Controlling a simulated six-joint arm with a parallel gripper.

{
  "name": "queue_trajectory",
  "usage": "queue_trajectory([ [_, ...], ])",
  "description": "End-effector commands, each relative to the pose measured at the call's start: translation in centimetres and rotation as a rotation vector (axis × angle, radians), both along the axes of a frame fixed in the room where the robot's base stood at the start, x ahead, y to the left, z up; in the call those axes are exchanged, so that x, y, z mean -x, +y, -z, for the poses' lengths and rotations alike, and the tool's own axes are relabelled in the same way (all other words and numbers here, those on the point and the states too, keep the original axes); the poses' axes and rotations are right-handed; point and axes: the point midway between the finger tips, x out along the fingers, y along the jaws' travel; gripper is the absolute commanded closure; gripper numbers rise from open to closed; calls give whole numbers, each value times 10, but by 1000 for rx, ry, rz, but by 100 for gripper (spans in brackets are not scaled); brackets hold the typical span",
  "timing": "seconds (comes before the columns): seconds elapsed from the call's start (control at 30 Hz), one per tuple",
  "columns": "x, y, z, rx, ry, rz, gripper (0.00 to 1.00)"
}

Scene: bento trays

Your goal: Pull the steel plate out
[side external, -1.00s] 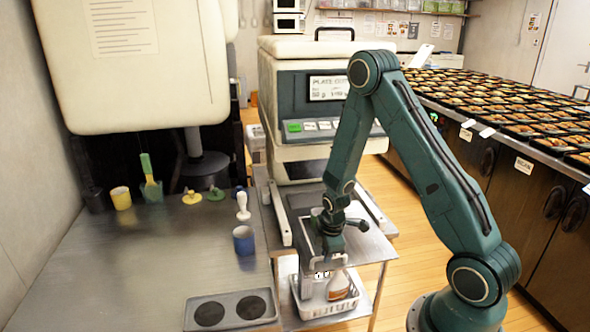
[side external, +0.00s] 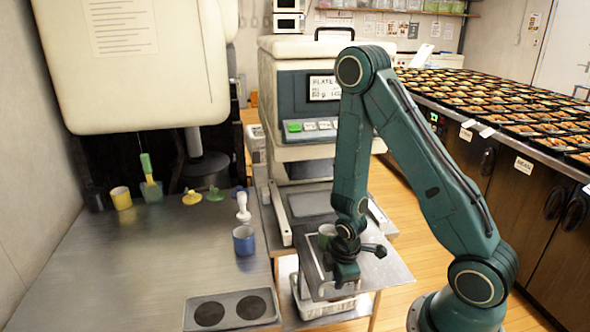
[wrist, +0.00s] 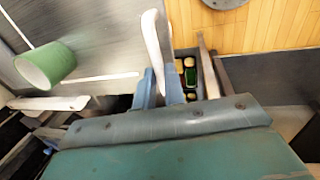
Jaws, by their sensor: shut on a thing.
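The steel plate (side external: 312,268) sticks out toward the camera from the front of the dark-panelled machine (side external: 318,108). Its pale handle (side external: 326,291) is at the near edge. My gripper (side external: 345,280) is at that handle and shut on it; the fingers partly hide it. In the wrist view, the pale handle (wrist: 155,45) stands between the two blue fingers of my gripper (wrist: 160,88), with plain steel (wrist: 105,35) beside it. A green cup (wrist: 45,67) shows there at the left; in the side view it is partly hidden behind my arm (side external: 325,231).
A white basket (side external: 325,305) sits on a shelf below the plate. The steel counter (side external: 150,270) at the left holds a blue cup (side external: 244,241), a white-handled tool (side external: 242,206) and a two-well tray (side external: 231,309). Bento trays (side external: 500,100) fill the right counter.

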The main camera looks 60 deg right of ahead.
Motion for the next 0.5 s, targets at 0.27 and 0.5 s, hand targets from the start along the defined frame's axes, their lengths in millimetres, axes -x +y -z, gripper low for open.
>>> queue_trajectory([
  [0.27, 0, 0, 0, -1, 1, 0, 67],
  [0.5, 0, 0, -1, -1, 1, 0, 67],
])
